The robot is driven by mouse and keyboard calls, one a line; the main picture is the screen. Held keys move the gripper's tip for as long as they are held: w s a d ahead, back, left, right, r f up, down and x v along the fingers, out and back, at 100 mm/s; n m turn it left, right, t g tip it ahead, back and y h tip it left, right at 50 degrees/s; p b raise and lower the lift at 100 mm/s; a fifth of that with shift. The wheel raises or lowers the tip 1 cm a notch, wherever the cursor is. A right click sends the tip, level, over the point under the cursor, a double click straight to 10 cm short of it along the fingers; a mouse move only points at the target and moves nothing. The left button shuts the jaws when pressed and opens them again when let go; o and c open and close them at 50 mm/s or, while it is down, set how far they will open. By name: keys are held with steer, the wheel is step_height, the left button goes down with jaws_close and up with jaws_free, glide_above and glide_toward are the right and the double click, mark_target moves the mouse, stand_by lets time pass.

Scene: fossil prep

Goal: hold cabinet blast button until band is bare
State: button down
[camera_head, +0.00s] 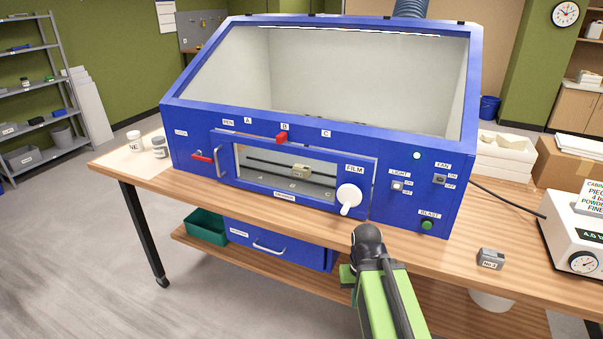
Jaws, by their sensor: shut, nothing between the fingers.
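The blue blast cabinet (330,135) stands on the wooden bench. Its green button (427,225), under the BLAST label, is on the lower right of the front panel. A small tan block (301,172) with a tag shows through the lower front window, on a dark rail above letters. It is too small to tell whether any band on it is bare. My gripper (367,237) is dark, shut and empty, in front of the cabinet's lower edge, left of the button and apart from it.
A white crank (348,198) sits by the FILM label. LIGHT (397,186) and FAN (439,179) switches are above the button. A grey block (491,259) tagged No.3 lies on the bench at right, near a white instrument (578,240). A red lever (203,157) is at left.

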steer(key=shift+r, duration=0.1)
step_height(320, 180, up, 17)
steer(key=p, duration=1.7)
